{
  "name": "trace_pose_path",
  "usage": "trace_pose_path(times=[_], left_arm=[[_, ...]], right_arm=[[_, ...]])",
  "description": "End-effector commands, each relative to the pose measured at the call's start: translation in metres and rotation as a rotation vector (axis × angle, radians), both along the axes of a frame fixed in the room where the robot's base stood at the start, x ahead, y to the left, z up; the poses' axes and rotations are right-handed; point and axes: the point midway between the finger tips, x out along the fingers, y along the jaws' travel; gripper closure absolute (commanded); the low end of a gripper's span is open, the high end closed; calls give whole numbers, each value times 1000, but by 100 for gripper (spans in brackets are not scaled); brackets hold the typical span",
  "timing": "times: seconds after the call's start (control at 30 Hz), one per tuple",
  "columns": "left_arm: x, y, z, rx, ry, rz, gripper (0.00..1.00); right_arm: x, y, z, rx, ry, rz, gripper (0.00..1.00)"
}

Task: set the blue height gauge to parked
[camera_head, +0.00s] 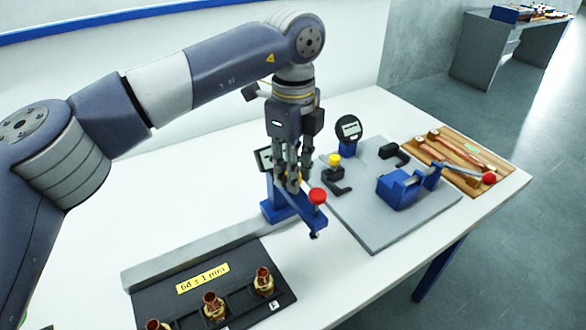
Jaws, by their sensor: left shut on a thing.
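The blue height gauge (268,210) stands on the white table near the middle of the head view. It has a blue base, a dark display partly hidden behind my gripper, and a blue arm reaching toward the lower right with a red knob (317,196) at its side. My left gripper (292,186) points down over the gauge and is shut on a part of it. The exact part between the fingers is hidden by the fingers. My right gripper is out of view.
A grey plate (375,240) to the right carries a dial indicator (349,131), black clamps and a blue vise (400,188). A wooden tray (505,165) with tools lies beyond. A black holder (160,312) with brass fittings and a yellow label is in front. A grey bar (190,255) lies behind it.

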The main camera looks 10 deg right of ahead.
Motion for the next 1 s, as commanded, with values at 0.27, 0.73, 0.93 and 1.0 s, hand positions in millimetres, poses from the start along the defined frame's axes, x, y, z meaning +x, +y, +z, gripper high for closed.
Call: trace_pose_path(times=[0.27,0.73,0.93,1.0], left_arm=[[0,-3,2,-10,-4,-1,54],[0,-3,29,-8,-6,0,54],[1,-4,73,-8,-6,0,54],[1,-4,87,-8,-6,0,54]], right_arm=[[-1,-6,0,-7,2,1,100],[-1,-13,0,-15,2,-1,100],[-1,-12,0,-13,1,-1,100],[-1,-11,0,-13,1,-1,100]])
